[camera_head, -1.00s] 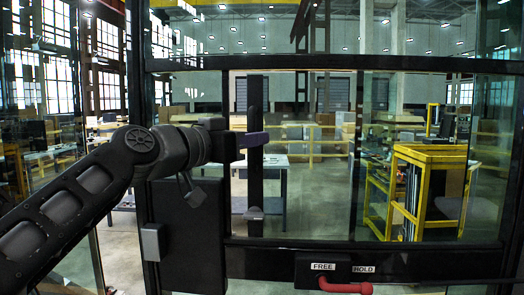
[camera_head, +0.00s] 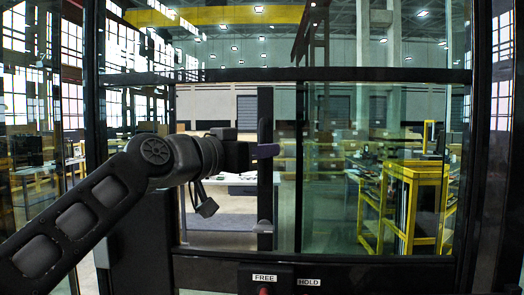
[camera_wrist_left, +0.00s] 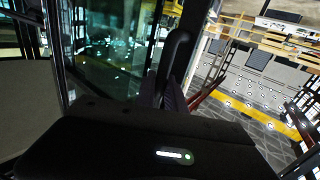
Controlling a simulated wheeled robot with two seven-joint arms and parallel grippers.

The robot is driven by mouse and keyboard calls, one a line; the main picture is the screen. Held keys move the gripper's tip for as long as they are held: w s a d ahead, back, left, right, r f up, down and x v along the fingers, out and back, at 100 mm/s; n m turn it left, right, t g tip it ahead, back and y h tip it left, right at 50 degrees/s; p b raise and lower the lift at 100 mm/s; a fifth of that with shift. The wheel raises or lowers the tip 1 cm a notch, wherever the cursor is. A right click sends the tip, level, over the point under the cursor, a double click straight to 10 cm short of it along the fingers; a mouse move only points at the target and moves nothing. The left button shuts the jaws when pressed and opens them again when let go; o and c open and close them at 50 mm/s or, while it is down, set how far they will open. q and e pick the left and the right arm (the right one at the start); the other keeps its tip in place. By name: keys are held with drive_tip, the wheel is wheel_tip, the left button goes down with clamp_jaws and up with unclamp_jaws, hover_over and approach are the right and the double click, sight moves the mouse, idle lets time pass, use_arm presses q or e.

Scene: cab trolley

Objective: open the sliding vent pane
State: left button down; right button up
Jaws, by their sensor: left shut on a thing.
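The sliding vent pane (camera_head: 285,205) is a glass sheet with a dark upright handle bar (camera_head: 265,110) at its left edge. It stands partly open, with a clear gap (camera_head: 225,110) between the bar and the left side of the window frame. My left gripper (camera_head: 267,151), with purplish finger pads, is shut on the bar near mid-height. In the left wrist view the pads (camera_wrist_left: 171,97) close around the dark bar (camera_wrist_left: 177,50). My right gripper is not in view.
Fixed dark frame members (camera_head: 290,75) surround the opening. Below is a box marked FREE and HOLD (camera_head: 285,280); only the top of its red lever (camera_head: 264,291) shows. A yellow trolley frame (camera_head: 415,190) stands beyond the glass at right.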

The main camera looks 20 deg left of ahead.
use_arm(q)
drive_tip(key=c, duration=1.4)
unclamp_jaws()
drive_tip(key=b+v, duration=0.3)
drive_tip(key=v, duration=0.4)
drive_tip(key=shift+s+a, duration=0.15)
drive_tip(key=shift+s, duration=0.2)
drive_tip(key=shift+f, duration=0.1)
